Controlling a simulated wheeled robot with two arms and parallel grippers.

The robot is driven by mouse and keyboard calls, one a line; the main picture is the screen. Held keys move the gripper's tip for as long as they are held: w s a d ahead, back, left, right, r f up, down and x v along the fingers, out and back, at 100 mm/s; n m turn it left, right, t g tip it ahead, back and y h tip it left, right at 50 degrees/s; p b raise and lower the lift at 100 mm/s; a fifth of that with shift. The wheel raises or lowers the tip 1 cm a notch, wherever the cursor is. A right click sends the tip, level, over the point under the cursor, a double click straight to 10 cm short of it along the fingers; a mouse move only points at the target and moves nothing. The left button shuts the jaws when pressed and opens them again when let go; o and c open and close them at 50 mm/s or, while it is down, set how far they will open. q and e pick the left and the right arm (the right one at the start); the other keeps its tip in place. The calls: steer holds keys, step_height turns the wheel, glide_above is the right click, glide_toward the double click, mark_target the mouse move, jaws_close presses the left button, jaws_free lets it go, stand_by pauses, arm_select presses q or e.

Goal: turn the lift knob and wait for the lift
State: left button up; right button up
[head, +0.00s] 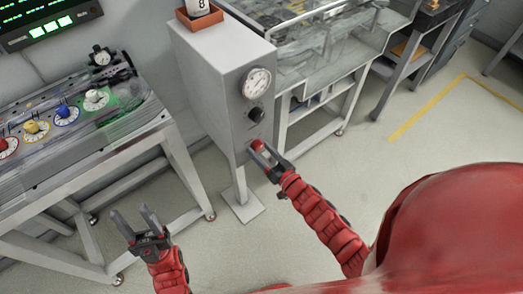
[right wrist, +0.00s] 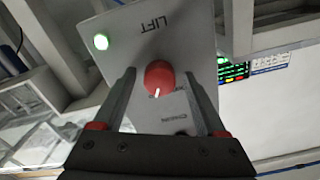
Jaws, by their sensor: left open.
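The red lift knob (head: 257,145) is low on the front of the grey cabinet (head: 213,85). In the right wrist view the red knob (right wrist: 159,78) has a white pointer mark and sits on a grey panel marked LIFT, whose lettering looks upside down. My right gripper (head: 266,157) is at the knob. Its two fingers also show in the right wrist view (right wrist: 160,90), spread apart on either side of the knob with gaps between. A green lamp (right wrist: 100,41) glows on the panel. My left gripper (head: 135,220) is open and empty, low at the left, away from the cabinet.
A round gauge (head: 257,82) and a black knob (head: 256,114) are above the red knob. A bench (head: 75,160) with coloured dials stands at the left. A glass-topped frame (head: 335,50) stands behind the cabinet. The floor (head: 420,140) at right is clear.

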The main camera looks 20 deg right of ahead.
jaws_close()
